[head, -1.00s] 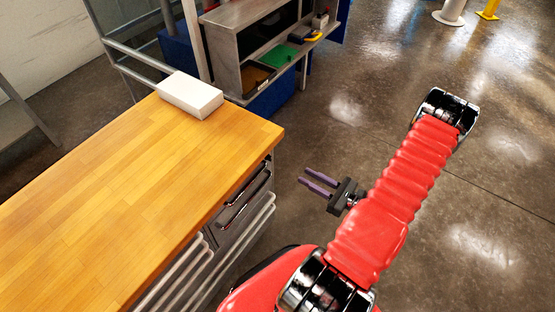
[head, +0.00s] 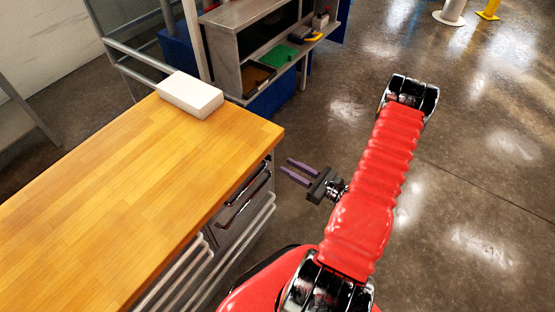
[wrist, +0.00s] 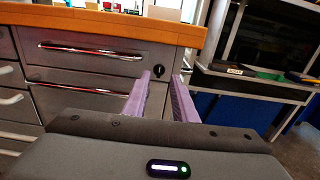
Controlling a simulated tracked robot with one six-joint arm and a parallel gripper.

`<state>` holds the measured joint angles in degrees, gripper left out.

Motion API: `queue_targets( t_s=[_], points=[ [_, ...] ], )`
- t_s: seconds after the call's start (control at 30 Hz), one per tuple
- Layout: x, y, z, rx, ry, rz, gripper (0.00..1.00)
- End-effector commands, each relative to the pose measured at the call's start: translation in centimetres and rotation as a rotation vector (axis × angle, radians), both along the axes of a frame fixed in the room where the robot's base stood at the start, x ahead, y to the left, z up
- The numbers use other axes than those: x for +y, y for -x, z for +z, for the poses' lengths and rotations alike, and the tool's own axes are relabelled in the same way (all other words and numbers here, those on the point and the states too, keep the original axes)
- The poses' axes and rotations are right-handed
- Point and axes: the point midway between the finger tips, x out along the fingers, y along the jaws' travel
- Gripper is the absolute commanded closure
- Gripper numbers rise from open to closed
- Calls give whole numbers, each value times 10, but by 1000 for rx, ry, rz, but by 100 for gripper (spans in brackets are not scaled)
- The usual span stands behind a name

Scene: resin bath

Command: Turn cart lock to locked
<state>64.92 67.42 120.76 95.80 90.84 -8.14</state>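The cart lock (wrist: 158,71) is a small dark round knob on the grey cart front, right of the top drawer handle in the wrist view. Its turn is too small to read. It is hidden in the head view. My gripper (wrist: 161,77) has two purple fingers, apart and empty, with the lock showing between their tips from a distance. In the head view, my gripper (head: 286,166) points left at the right side of the wood-topped cart (head: 130,190), a gap away from it.
A white box (head: 190,94) lies on the cart top's far end. Drawer handles (wrist: 90,50) stick out from the cart front. A grey shelf unit (head: 240,40) with trays and tools stands behind the cart.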

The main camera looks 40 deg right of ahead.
Motion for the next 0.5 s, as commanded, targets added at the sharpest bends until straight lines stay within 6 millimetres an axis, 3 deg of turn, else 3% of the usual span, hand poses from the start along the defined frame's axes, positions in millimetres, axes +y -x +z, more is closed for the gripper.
queue_targets(
  t_s=[0.5],
  points=[
    [19,-53,0,0,0,2,75]
  ],
)
